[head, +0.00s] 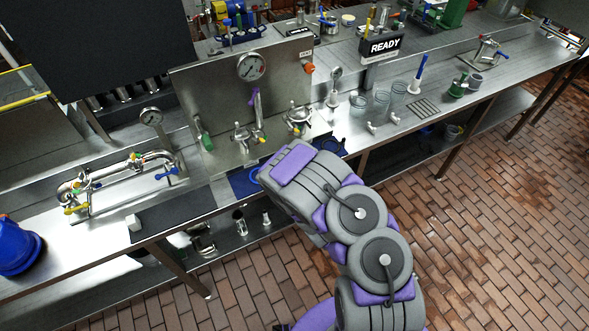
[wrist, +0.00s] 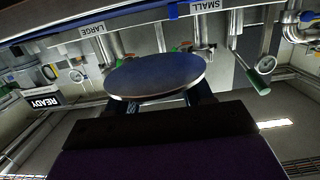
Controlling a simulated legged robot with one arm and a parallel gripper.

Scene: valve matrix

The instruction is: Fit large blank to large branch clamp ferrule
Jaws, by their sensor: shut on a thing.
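My gripper (wrist: 160,100) is shut on the large blank (wrist: 155,77), a round, flat, dark-faced disc with a pale rim, in the wrist view. The view is upside down. The disc lies across both fingers and hides their tips. The large branch (wrist: 115,45) is behind the disc near the LARGE label (wrist: 92,29); the disc hides part of it, and its ferrule face is not clear. In the head view, the large branch with its clamp (head: 299,116) is on the panel's right side. My arm hides gripper and blank there.
The small branch (head: 241,137) stands left of the large one, with a purple-handled valve (head: 256,105) between. A gauge (head: 251,66) is above. Blue mats (head: 244,182) lie at the bench front. Glass jars (head: 382,101) and the READY sign (head: 383,46) stand right.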

